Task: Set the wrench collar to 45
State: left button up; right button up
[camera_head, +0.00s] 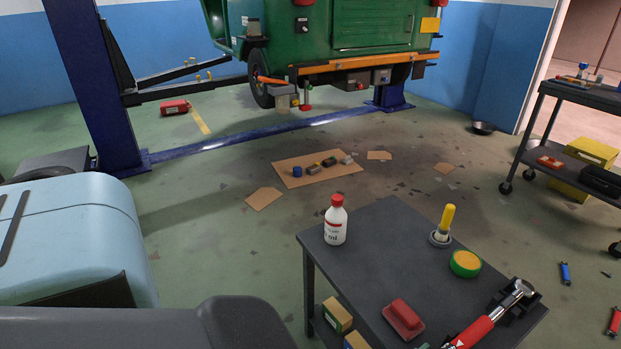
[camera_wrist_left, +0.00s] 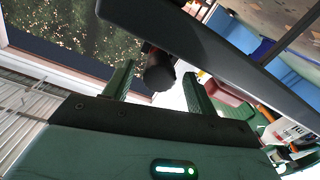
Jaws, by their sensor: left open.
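The wrench (camera_head: 490,318) lies on the dark cart top at its front right corner. It has a red handle and a shiny metal head, and its handle runs out of the bottom of the head view. Its head sits at a black holder (camera_head: 526,297). The collar and its marks are too small to read. My left gripper (camera_wrist_left: 158,78) shows only in the left wrist view, with two dark green fingers apart and no object clearly held between them. My right gripper is in neither view.
The cart (camera_head: 375,235) also carries a white bottle with a red cap (camera_head: 336,222), a yellow-handled tool (camera_head: 445,224), a green-yellow round tin (camera_head: 465,264) and a red block (camera_head: 403,317). A green vehicle (camera_head: 345,30) stands behind. A second cart (camera_head: 590,95) is at right.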

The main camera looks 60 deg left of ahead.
pick_arm(q)
jog(key=s+r+m+g+h+p, duration=0.2)
jog(key=s+p, duration=0.7)
jog(key=s, duration=0.5)
jog(key=s+r+m+g+h+p, duration=0.2)
jog(key=s+r+g+p, duration=0.2)
jog(key=s+p, duration=0.4)
jog(key=s+g, duration=0.1)
jog(key=s, duration=0.4)
jog(key=shift+s+d+r+m+p, duration=0.15)
jog(key=shift+s+d+m+p, duration=0.1)
jog(key=shift+s+m+p, duration=0.15)
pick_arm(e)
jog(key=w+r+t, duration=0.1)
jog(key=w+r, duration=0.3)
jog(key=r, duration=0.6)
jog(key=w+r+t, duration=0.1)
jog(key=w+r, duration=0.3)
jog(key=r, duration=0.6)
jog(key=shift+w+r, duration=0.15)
pick_arm(q)
jog(key=shift+r, duration=0.1)
